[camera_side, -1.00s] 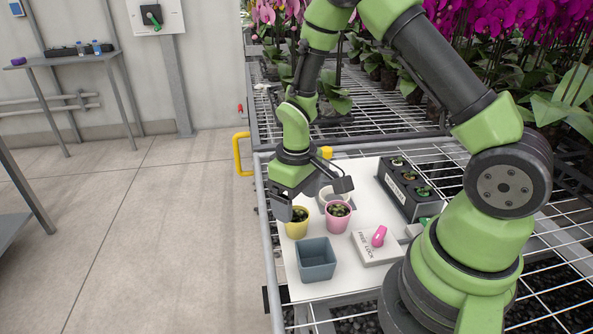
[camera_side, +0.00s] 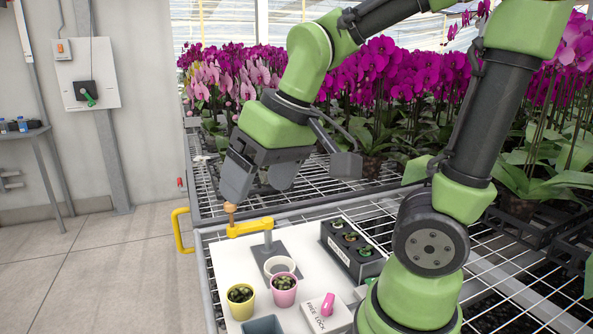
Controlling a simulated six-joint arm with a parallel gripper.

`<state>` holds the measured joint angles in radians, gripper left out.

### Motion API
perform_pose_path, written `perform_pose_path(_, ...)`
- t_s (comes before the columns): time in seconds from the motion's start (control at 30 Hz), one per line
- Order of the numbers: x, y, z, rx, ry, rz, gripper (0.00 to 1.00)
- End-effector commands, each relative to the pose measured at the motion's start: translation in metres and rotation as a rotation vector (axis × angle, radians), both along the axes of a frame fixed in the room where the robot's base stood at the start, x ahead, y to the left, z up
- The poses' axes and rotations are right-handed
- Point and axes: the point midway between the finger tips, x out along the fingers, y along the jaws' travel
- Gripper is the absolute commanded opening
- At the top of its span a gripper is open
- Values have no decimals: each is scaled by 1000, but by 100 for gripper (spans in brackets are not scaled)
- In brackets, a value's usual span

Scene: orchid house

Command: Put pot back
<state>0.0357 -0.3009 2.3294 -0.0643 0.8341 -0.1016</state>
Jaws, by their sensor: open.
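A yellow pot (camera_side: 240,303) and a pink pot (camera_side: 284,292), each with small plants, stand side by side on a white board (camera_side: 224,262). A white, round, open-topped piece (camera_side: 279,266) is just behind the pink pot. My gripper (camera_side: 262,184) is open and empty, raised above the back of the board and clear of both pots. Its left finger is just above the wooden knob (camera_side: 230,208) of a yellow lever (camera_side: 250,228) in the picture; I cannot tell if they touch. A blue-grey square pot (camera_side: 263,326) is partly cut off at the bottom edge.
A black tray (camera_side: 353,250) with several small plants is at right. A box marked "FREE LOCK" (camera_side: 327,313) with a pink knob sits at front right. Orchids (camera_side: 400,70) crowd the wire bench behind. A yellow handle (camera_side: 181,230) projects at left.

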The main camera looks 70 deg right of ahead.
Motion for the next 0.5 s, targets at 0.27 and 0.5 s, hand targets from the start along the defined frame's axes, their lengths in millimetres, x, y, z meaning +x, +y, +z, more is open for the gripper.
perform_pose_path(0.27,-54,16,26,117,-183,-74,80)
perform_pose_path(0.5,-62,18,27,139,-210,-86,80)
